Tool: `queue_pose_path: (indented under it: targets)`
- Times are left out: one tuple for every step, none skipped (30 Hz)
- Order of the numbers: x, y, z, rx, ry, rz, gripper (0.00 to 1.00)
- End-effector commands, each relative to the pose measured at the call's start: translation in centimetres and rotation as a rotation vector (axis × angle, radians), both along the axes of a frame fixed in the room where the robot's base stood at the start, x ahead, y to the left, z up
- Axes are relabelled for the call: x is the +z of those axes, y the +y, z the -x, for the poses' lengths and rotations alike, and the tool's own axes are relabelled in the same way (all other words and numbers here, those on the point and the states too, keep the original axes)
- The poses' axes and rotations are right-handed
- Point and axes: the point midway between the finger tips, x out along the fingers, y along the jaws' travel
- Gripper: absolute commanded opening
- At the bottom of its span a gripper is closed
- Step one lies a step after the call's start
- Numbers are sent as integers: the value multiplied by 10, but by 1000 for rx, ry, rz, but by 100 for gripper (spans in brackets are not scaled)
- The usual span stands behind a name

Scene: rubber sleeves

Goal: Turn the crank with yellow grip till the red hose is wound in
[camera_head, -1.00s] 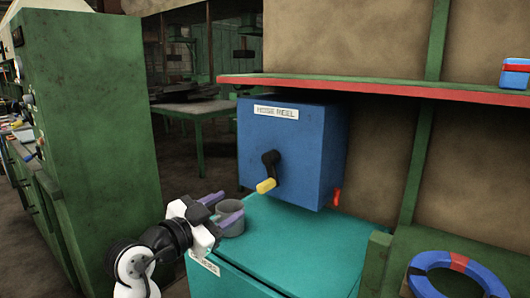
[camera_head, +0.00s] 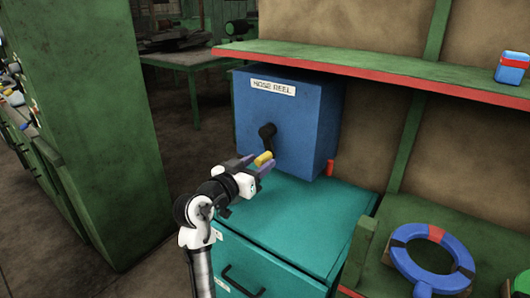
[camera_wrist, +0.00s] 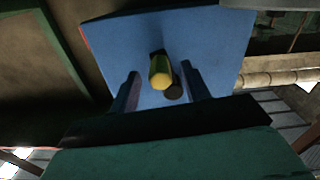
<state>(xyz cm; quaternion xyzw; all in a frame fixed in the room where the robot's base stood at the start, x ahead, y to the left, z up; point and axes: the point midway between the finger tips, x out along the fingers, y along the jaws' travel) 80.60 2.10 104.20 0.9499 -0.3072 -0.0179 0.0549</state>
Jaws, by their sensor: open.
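The blue hose reel box (camera_head: 262,115) stands on the teal cabinet. Its black crank (camera_head: 267,133) is on the front face, with the arm hanging down to the yellow grip (camera_head: 264,158). The yellow grip also shows in the wrist view (camera_wrist: 160,72), between the two fingers. My gripper (camera_head: 258,165) is open, with its purple fingers on either side of the grip; whether they touch it I cannot tell. A short piece of red hose (camera_head: 330,168) shows at the box's lower right side.
The teal cabinet (camera_head: 300,225) has a dark drawer handle on its front. A red-edged shelf (camera_head: 400,78) overhangs the box, with a blue and red container (camera_head: 512,68) on it. A blue ring (camera_head: 405,262) lies on the green bench at right.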

Motion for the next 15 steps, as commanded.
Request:
queue_pose_path:
  targets:
    - [2, -6, -7, -3, 2, 0, 47]
    - [2, -8, -11, -2, 1, 0, 47]
    - [2, -11, -15, -1, 1, -1, 47]
    - [2, -13, -18, -1, 1, -1, 47]
    - [2, -15, -20, -1, 0, -1, 47]
    - [2, -17, -23, -1, 0, -1, 47]
    - [1, -18, -25, -1, -1, -1, 47]
    - [1, -19, -26, -1, 0, 0, 47]
    - [1, -20, -27, -1, -1, -1, 47]
    - [1, -20, -28, 0, -1, -1, 47]
    - [1, -21, -29, 0, -1, -1, 47]
    - [0, -21, -29, 0, -1, -1, 47]
    - [0, -21, -29, 0, -1, -1, 47]
    - [0, -21, -29, 0, -1, 0, 47]
    - [0, -21, -29, 0, -1, 0, 47]
